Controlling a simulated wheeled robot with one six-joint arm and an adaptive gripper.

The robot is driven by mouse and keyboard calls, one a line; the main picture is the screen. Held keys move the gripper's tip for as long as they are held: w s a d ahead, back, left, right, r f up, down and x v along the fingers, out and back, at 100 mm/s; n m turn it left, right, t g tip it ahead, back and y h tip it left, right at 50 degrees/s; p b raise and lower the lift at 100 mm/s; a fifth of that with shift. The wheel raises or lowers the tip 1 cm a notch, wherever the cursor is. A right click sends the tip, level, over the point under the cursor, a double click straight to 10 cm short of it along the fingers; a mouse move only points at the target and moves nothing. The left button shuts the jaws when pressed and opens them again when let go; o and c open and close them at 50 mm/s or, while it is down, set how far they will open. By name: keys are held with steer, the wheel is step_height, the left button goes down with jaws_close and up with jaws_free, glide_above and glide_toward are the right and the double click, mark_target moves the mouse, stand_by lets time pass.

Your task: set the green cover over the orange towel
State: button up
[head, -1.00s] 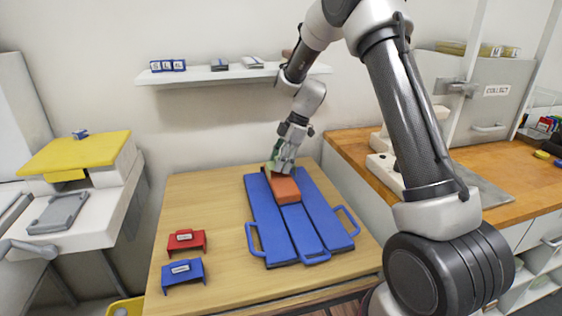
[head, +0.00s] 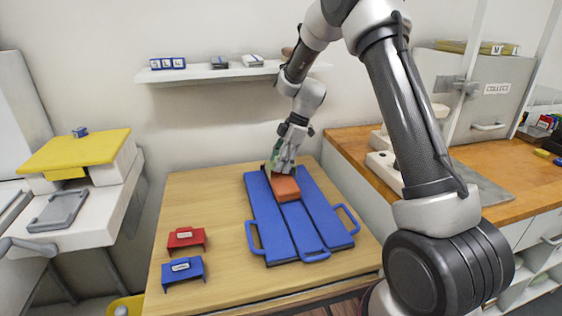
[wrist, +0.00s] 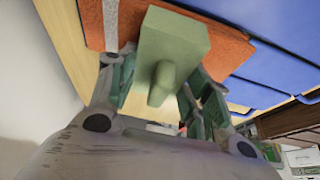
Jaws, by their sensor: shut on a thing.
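The orange towel (head: 286,188) lies at the far end of the blue folding board (head: 268,225), left of its middle. In the wrist view the orange towel (wrist: 232,55) shows on both sides of the green cover (wrist: 178,38). My gripper (wrist: 158,92) is shut on the green cover by its knob. In the head view my gripper (head: 282,166) is at the towel's far edge, and the cover is mostly hidden behind it. I cannot tell whether the cover touches the towel.
A red cover (head: 187,239) and a blue cover (head: 183,272) stand on the wooden table (head: 205,210) at the left. A wall shelf (head: 215,73) hangs behind my arm. A white machine with a yellow top (head: 85,148) is at the left. Bare table lies left of the board.

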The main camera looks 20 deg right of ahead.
mark_target(281, 175)
steer(key=shift+f, duration=0.5)
steer(key=shift+f, duration=0.35)
steer(key=shift+f, duration=0.45)
steer(key=shift+s+f, duration=0.15)
steer(key=shift+f, duration=0.35)
steer(key=shift+c, duration=0.3)
steer(key=o, duration=0.9)
steer(key=shift+f, duration=0.15)
steer(key=o, duration=0.5)
steer(key=shift+r, duration=0.2)
steer(key=shift+r, duration=3.55)
